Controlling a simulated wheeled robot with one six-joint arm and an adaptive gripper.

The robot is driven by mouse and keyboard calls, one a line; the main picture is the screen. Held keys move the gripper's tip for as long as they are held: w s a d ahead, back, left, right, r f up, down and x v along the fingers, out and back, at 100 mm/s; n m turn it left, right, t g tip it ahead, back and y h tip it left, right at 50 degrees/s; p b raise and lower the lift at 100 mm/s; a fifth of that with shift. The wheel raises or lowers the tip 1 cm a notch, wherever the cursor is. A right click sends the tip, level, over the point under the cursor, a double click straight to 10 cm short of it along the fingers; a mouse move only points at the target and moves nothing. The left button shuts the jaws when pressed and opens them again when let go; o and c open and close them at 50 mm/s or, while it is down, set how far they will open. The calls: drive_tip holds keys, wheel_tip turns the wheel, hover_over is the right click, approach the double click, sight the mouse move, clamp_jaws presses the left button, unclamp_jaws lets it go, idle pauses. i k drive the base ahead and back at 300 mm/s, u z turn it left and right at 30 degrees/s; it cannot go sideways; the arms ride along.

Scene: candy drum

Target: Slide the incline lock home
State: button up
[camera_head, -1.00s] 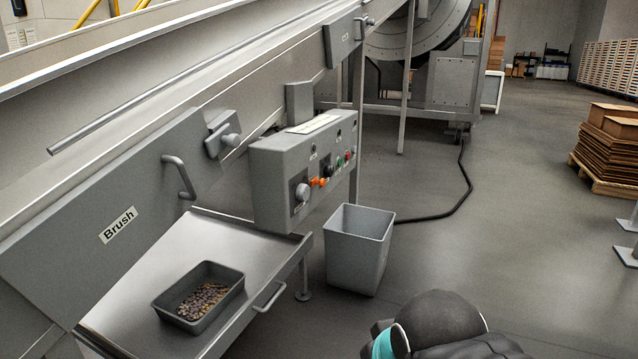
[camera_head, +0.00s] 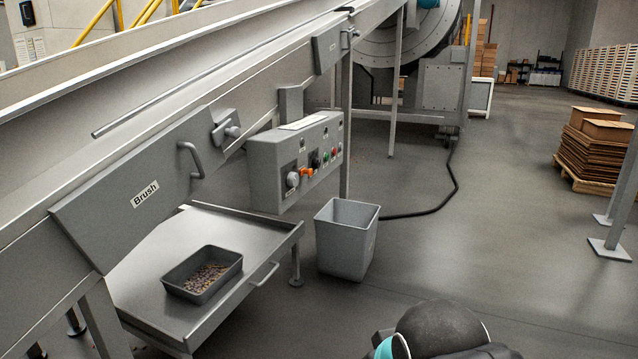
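The long grey conveyor incline (camera_head: 165,72) slopes up from lower left to upper right. A grey latch block with a round knob (camera_head: 226,131) sits on its side, above the cover marked Brush (camera_head: 120,200). A second small plate with a knob-like fitting (camera_head: 333,45) sits further up the incline. I cannot tell which of these is the incline lock, nor whether either is slid home. A dark rounded part of my arm with a teal band shows at the bottom edge. My gripper is out of view.
A control box (camera_head: 268,170) with knobs and buttons hangs beside the incline. Below are a tray table (camera_head: 220,225) bearing a dark tray of candies (camera_head: 205,292), and a grey bin (camera_head: 345,240). A black cable (camera_head: 455,180) crosses the floor. Open floor lies to the right.

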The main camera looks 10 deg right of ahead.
sight(309, 173)
drive_tip(key=z, duration=0.3)
drive_tip(key=i, duration=1.2)
drive_tip(key=z, duration=0.2)
